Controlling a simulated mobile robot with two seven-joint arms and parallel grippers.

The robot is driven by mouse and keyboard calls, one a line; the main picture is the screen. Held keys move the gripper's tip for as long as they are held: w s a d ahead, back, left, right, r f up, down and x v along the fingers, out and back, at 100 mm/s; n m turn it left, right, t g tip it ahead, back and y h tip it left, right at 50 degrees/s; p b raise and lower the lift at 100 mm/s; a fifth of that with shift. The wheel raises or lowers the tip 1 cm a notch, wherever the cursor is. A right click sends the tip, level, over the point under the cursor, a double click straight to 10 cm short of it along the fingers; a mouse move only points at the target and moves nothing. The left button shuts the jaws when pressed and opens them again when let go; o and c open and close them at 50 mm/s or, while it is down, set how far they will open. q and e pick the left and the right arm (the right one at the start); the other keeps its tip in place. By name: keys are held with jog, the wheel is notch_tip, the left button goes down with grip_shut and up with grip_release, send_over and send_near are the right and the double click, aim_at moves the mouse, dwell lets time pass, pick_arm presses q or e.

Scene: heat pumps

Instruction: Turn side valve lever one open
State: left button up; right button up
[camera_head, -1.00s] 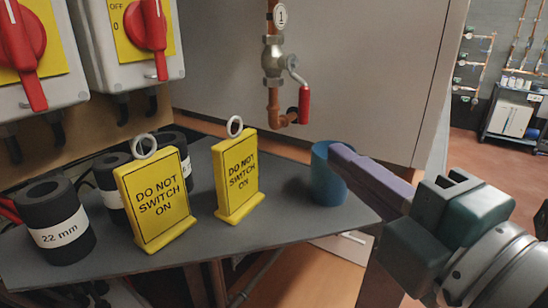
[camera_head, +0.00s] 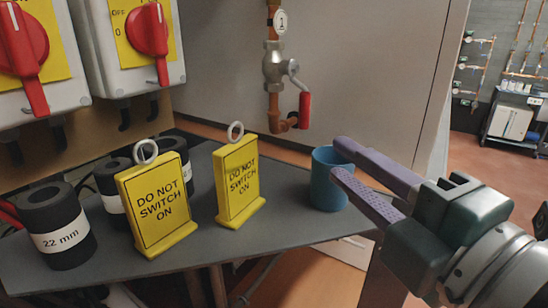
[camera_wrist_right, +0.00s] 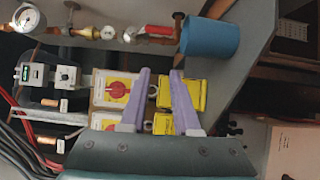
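The valve (camera_head: 274,64) tagged 1 sits on a vertical copper pipe against the grey panel. Its red lever (camera_head: 304,109) hangs down to the right of the pipe. In the right wrist view the red lever (camera_wrist_right: 158,30) lies near the top, left of the blue cup. My right gripper (camera_head: 338,158) is open and empty, with two purple fingers apart. It is below and to the right of the lever, in front of the blue cup in the head view, and does not touch the lever. My left gripper is not in view.
A blue cup (camera_head: 327,185) stands at the right end of the grey shelf (camera_head: 280,218). Two yellow signs (camera_head: 155,205) (camera_head: 238,182) and black cylinders (camera_head: 57,228) stand on it. Switch boxes with red handles (camera_head: 148,28) are at upper left. Space before the grey panel is clear.

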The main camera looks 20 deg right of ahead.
jog(key=s+d+b, duration=0.6)
jog(key=s+d, duration=0.5)
jog(key=shift+s+d, duration=0.15)
jog(key=shift+d, duration=0.2)
dwell(0.3)
dwell(0.3)
